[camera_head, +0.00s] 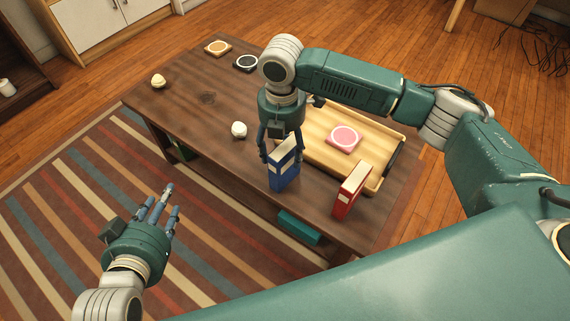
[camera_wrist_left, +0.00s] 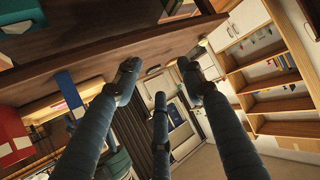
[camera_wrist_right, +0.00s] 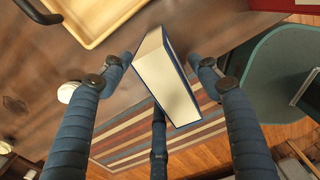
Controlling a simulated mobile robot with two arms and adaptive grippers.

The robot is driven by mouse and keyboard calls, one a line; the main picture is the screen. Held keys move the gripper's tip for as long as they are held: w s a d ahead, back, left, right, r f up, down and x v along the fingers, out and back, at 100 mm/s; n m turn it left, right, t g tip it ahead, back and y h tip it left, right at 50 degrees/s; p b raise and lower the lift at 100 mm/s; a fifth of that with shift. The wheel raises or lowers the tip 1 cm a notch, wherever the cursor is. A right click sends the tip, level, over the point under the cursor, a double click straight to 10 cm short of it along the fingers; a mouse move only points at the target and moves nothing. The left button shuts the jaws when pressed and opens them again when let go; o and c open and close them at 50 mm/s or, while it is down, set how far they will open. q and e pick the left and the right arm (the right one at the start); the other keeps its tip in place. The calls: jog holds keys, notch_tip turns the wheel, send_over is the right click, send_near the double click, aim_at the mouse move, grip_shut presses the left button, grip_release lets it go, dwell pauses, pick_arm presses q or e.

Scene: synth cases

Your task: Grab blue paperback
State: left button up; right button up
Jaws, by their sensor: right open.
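The blue paperback (camera_head: 284,168) stands upright near the front edge of the dark wooden table (camera_head: 185,105), its pale page edge facing up. My right gripper (camera_head: 281,150) is above it, fingers pointing down on either side. In the right wrist view the book (camera_wrist_right: 168,80) rises between the spread fingers (camera_wrist_right: 160,68), with gaps visible beside it; the third finger is partly hidden behind the book. My left gripper (camera_head: 165,198) is empty with fingers spread, over the striped rug in front of the table. The left wrist view shows nothing between its fingers (camera_wrist_left: 158,72).
A red book (camera_head: 351,190) stands right of the blue one. Behind them is a wooden tray (camera_head: 378,180) holding a pink square item (camera_head: 343,138). A white ball (camera_head: 239,129) lies left of my right gripper. A teal item (camera_head: 299,228) is on the lower shelf.

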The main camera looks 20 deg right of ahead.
jog(key=f, duration=0.1)
jog(key=f+b, duration=0.1)
jog(key=f, duration=0.1)
jog(key=f+b, duration=0.1)
jog(key=shift+s+f, duration=0.25)
jog(key=shift+f, duration=0.2)
pick_arm(q)
jog(key=w+d+r+t+h, duration=0.1)
jog(key=w+r+t, duration=0.1)
jog(key=r, duration=0.4)
jog(key=w+d+r+t+h, duration=0.1)
jog(key=w+r+t, duration=0.1)
jog(key=r+t, duration=0.2)
jog(key=shift+d+r, duration=0.3)
jog(key=shift+r, duration=0.65)
pick_arm(e)
jog(key=c, duration=1.5)
